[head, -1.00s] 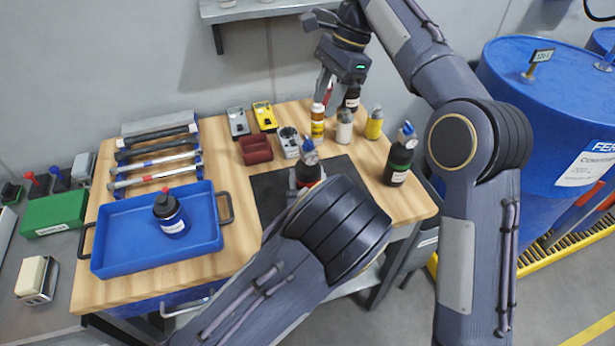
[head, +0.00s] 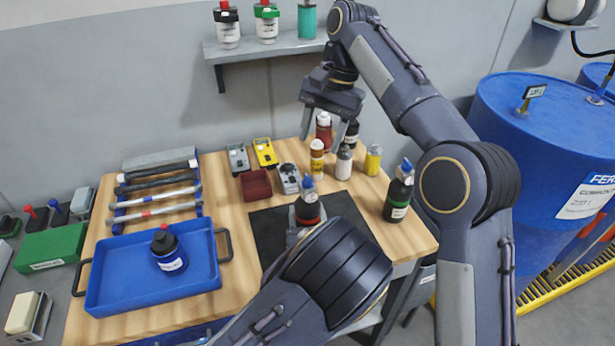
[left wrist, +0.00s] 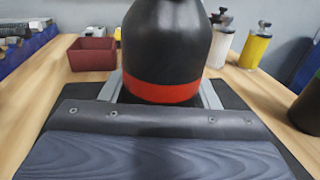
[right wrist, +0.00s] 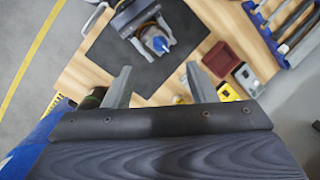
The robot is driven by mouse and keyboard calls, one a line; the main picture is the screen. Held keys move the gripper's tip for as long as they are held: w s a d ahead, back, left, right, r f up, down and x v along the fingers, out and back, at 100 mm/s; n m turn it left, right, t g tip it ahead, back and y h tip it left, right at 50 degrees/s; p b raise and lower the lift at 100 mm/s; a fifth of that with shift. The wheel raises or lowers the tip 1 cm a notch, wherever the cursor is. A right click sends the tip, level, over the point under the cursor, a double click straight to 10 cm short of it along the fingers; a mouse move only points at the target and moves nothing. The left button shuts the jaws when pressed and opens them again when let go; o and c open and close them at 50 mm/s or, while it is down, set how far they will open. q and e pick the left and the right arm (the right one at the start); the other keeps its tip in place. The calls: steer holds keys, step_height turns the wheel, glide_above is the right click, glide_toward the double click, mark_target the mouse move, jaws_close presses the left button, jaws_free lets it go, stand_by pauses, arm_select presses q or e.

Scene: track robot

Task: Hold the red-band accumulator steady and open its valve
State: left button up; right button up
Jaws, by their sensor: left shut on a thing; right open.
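The red-band accumulator (head: 308,212) is a black bottle with a red band and a blue valve (head: 307,184) on top. It stands upright on the dark mat (head: 268,232). My left gripper (left wrist: 160,92) is shut on its lower body, around the red band (left wrist: 162,92); in the head view my left arm hides part of that grasp. In the right wrist view the blue valve (right wrist: 160,44) shows from above, beyond my fingertips. My right gripper (head: 323,130) is open and empty above the table's back, behind the accumulator and apart from it.
A green-band bottle (head: 399,196) with a blue top stands at right. White (head: 343,163), yellow (head: 373,160) and other bottles stand behind the mat. A red bin (head: 256,184) and meters lie back left. A blue tray (head: 110,295) holds a dark bottle (head: 168,250). Blue drums stand right.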

mark_target(308, 178)
steer(key=a+f+n+h, duration=0.1)
steer(key=f+n, duration=0.2)
steer(key=n, duration=0.5)
steer(key=s+f+n+t, duration=0.1)
steer(key=f+n, duration=0.2)
steer(key=n, duration=0.6)
steer(key=a+f+n+h, duration=0.1)
steer(key=f+n, duration=0.2)
steer(key=n, duration=0.6)
steer(key=shift+s+a+h, duration=0.15)
steer(key=shift+a+h, duration=0.15)
steer(key=shift+a, duration=0.05)
steer(key=c, duration=1)
